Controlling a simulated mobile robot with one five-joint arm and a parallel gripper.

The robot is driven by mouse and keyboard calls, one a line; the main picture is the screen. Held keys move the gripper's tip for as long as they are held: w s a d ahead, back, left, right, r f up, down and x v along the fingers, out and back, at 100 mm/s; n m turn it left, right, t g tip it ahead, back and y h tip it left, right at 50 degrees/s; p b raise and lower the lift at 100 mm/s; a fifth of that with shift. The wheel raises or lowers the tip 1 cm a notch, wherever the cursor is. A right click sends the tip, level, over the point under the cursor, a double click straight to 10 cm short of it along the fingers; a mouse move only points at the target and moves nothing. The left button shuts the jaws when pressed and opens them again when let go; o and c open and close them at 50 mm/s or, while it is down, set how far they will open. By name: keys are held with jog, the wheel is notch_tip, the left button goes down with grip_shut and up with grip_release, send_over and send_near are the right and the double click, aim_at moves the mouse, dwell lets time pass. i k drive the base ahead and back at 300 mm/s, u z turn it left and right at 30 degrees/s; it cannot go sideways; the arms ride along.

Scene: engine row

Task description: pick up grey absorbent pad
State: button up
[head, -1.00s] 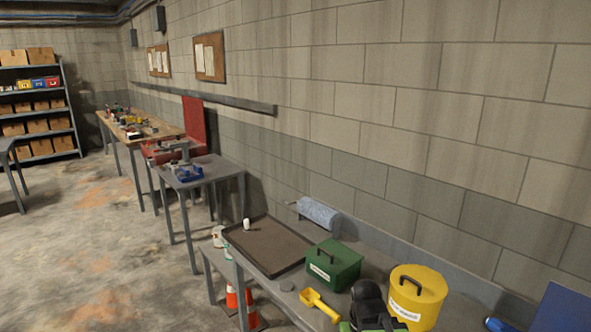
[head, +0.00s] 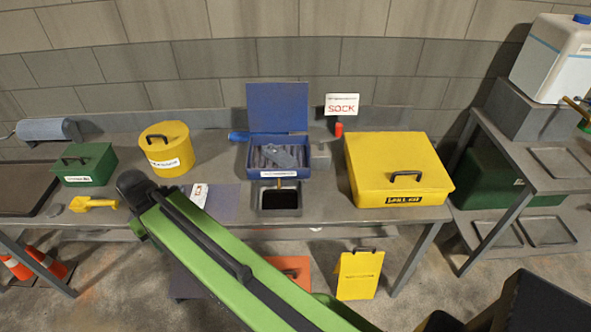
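Two things could be the grey absorbent pad, and I cannot tell which. A small grey folded piece (head: 281,156) lies tilted on top of the grey contents of an open blue box (head: 249,158) on the bench. A flat blue-grey sheet (head: 224,203) lies on the bench top left of a black-topped tray, beside a small white item (head: 199,194). My green arm crosses in front of the bench and hides part of the area near the sheet. My gripper's fingertips do not show.
The bench (head: 322,214) also holds a yellow round tub (head: 167,160), green box (head: 88,179), yellow scoop (head: 90,204), black-topped tray (head: 279,199) and large yellow case (head: 385,180). A SOCK sign (head: 342,104) stands behind. A shelf unit with a white canister (head: 557,62) is at right.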

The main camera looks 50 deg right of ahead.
aim_at(281, 158)
jog(key=z, duration=2.2)
jog(key=k, duration=1.15)
jog(key=u, duration=0.5)
jog(key=i, duration=1)
jog(key=u, duration=0.1)
jog(key=k, duration=0.2)
jog(key=z, duration=0.05)
